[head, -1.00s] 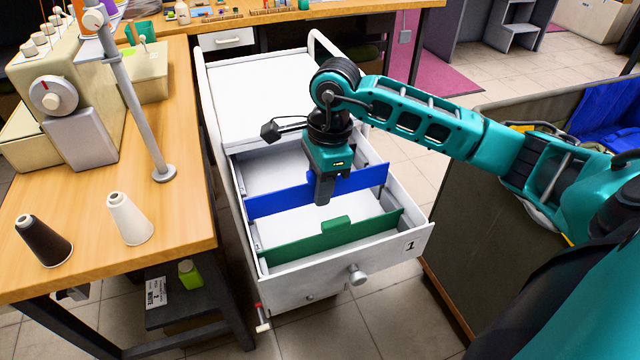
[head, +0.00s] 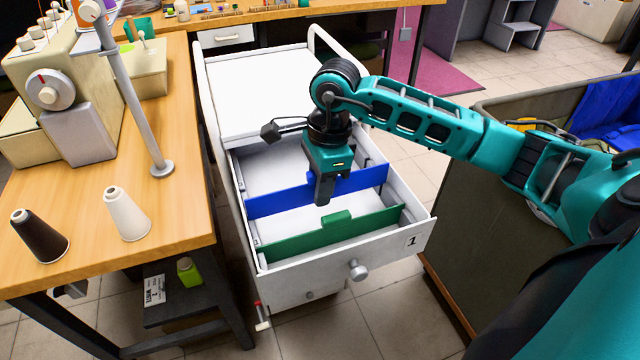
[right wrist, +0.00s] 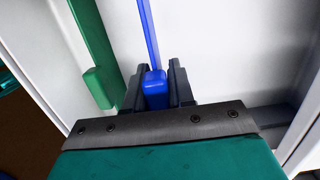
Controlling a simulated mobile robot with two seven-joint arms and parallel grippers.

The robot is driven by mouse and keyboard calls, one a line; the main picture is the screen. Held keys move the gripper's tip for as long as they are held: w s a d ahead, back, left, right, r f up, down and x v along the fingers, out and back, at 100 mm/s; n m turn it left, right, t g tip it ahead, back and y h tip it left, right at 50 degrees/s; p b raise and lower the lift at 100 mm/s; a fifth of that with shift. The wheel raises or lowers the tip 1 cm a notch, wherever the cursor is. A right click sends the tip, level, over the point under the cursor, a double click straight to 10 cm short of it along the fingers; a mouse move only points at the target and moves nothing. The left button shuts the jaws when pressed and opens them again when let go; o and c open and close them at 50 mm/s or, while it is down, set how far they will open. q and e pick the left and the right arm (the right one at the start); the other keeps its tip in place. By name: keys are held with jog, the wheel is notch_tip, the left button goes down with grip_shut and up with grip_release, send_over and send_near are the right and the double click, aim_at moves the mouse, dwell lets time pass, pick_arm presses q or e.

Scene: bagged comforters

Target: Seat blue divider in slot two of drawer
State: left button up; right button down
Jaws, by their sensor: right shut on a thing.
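The blue divider (head: 275,202) spans the open white drawer (head: 420,240) from side to side, behind the green divider (head: 290,243). My right gripper (head: 324,195) points down over the drawer and is shut on the blue divider's raised middle tab. In the right wrist view the blue tab (right wrist: 155,88) sits between the two dark fingers of my right gripper (right wrist: 156,85). The divider looks roughly level and low in the drawer. Whether its ends are fully down in a slot I cannot tell. My left gripper is not in view.
A wooden sewing table (head: 180,215) with a sewing machine (head: 60,85) and thread cones (head: 125,213) stands to the left. A large dark bin (head: 480,240) with blue cloth stands to the right. The drawer's front and back compartments look empty.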

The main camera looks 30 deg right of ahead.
jog(key=shift+f+b, duration=1.5)
jog(key=shift+f, duration=0.3)
dwell(0.5)
jog(key=shift+c, duration=1.2)
grip_release()
jog(key=shift+r, duration=0.15)
jog(key=shift+s+d+r+p, duration=0.1)
jog(key=shift+d+r+p, duration=0.05)
jog(key=shift+r+p, duration=1.3)
jog(key=shift+d+r+p, duration=0.15)
jog(key=shift+r+p, duration=0.65)
jog(key=shift+r, duration=1.15)
